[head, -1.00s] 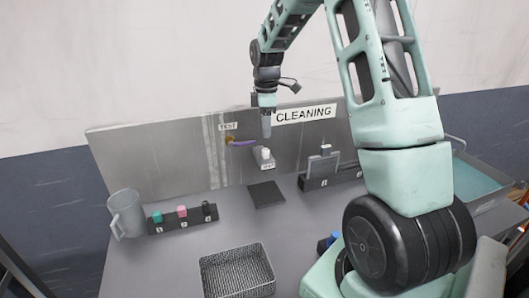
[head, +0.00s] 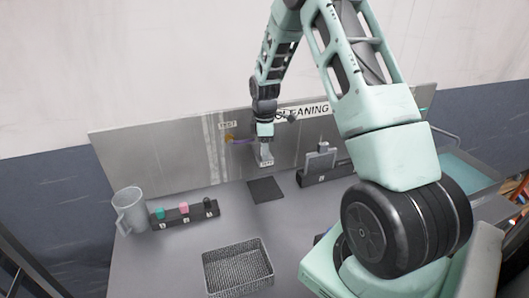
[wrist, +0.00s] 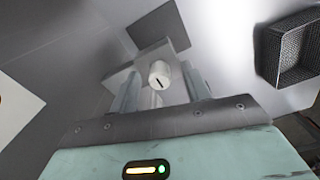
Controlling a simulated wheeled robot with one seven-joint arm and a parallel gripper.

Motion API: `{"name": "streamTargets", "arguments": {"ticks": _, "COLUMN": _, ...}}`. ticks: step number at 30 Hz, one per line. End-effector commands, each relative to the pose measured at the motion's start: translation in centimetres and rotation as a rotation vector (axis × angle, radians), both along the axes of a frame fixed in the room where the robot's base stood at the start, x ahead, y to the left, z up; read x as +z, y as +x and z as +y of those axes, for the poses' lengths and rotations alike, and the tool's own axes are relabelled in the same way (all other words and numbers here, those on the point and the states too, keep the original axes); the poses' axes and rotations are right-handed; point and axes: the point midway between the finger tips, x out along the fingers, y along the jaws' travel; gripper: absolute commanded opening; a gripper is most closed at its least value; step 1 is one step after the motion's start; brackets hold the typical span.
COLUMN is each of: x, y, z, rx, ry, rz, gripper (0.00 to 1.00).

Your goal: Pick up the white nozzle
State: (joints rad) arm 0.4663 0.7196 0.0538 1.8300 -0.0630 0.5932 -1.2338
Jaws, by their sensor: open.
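The white nozzle (wrist: 159,73) shows in the wrist view as a short round piece with a dark slot in its top. It stands at a pale grey holder block (wrist: 178,46) on the back panel. My gripper (wrist: 160,88) is open, with one finger to each side of the nozzle in that view; I cannot tell whether either finger touches it. In the head view my gripper (head: 265,146) points down right over the labelled holder (head: 266,162) and hides the nozzle.
A dark square mat (head: 265,190) lies below the holder. A wire basket (head: 238,268) is at the front. A rack (head: 185,214) with small coloured pieces and a clear jug (head: 129,211) stand left. A long dark rack (head: 325,173) stands right of the holder.

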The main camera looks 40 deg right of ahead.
Motion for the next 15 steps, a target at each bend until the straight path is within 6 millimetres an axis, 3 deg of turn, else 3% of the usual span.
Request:
{"name": "streamTargets", "arguments": {"ticks": 1, "x": 0.00, "y": 0.00, "z": 0.00, "rx": 0.000, "ry": 0.000, "rz": 0.000, "gripper": 0.47}}
{"name": "streamTargets", "arguments": {"ticks": 6, "x": 0.02, "y": -0.01, "z": -0.01, "rx": 0.000, "ry": 0.000, "rz": 0.000, "gripper": 0.00}}
{"name": "streamTargets", "arguments": {"ticks": 15, "x": 0.14, "y": 0.02, "z": -0.01, "rx": 0.000, "ry": 0.000, "rz": 0.000, "gripper": 0.00}}
